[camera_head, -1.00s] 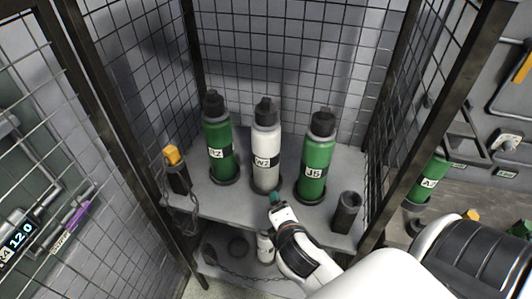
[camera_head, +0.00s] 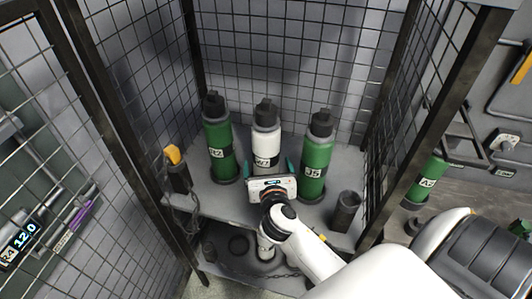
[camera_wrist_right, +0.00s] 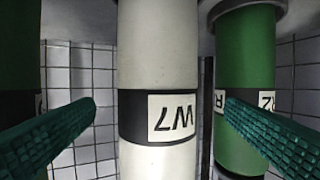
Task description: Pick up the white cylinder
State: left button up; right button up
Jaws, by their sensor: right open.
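The white cylinder (camera_head: 266,142) stands upright on the shelf of a wire cage, between two green cylinders. It has a black valve top and a dark band with a pale label. My right gripper (camera_head: 271,170) is open in front of its lower part, hiding the base. In the wrist view the white cylinder (camera_wrist_right: 158,55) shows between the two teal ribbed fingers (camera_wrist_right: 160,112), with its label upside down. The fingers point toward it, one at each side. I cannot tell whether they touch it. My left gripper is not in view.
A green cylinder (camera_head: 218,140) stands close on the left and another (camera_head: 317,158) close on the right. A dark empty cup holder (camera_head: 346,212) is at the shelf's front right. A yellow-topped post (camera_head: 175,165) with a chain is at the left. Mesh walls enclose the shelf.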

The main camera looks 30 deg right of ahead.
jog(key=shift+p+x, duration=0.55)
jog(key=shift+x, duration=2.25)
jog(key=shift+s+r, duration=0.1)
jog(key=shift+s, duration=0.1)
jog(key=c, duration=1.9)
jog(key=shift+w+d+r, duration=0.1)
jog(key=shift+w+r, duration=0.05)
jog(key=shift+r, duration=0.05)
grip_shut()
